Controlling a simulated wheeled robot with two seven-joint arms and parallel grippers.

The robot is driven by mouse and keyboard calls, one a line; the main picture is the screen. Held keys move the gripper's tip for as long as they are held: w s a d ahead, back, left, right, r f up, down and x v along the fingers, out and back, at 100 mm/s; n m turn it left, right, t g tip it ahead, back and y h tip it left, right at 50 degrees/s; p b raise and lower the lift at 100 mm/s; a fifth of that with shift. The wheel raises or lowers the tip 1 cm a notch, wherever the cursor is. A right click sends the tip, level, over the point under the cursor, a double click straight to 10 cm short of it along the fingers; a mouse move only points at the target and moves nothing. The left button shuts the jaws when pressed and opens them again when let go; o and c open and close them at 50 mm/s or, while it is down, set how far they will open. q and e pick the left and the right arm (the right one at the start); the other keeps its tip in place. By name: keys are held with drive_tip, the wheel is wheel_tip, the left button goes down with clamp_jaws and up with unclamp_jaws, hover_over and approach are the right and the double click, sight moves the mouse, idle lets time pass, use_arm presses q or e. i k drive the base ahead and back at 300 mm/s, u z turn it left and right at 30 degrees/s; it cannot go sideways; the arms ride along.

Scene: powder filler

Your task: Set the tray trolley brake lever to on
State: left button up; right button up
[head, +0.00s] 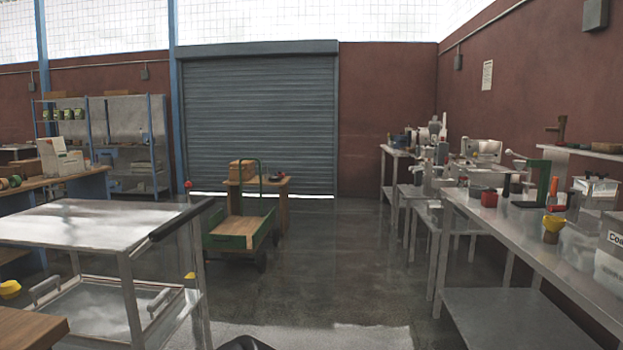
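A steel two-level trolley (95,222) stands at the left front, with a black push handle (180,220) at its right end. A shallow metal tray with handles (70,300) sits on its lower level. A small red knob (187,185) shows just above the trolley's far right corner; I cannot tell whether it belongs to a brake lever on this trolley. A small yellowish piece (190,276) is low by the right legs, too small to make out. No lever position can be read. Neither of my grippers is in view.
A green flatbed cart (212,242) stands ahead, before a wooden table (280,187). A long steel bench (540,235) with tools runs along the right. A wooden surface (30,328) fills the lower left corner. The middle floor (320,270) is clear.

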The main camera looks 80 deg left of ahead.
sight(188, 185)
drive_tip(key=u, duration=2.65)
drive_tip(key=i, duration=5.15)
drive_tip(key=u, duration=2.5)
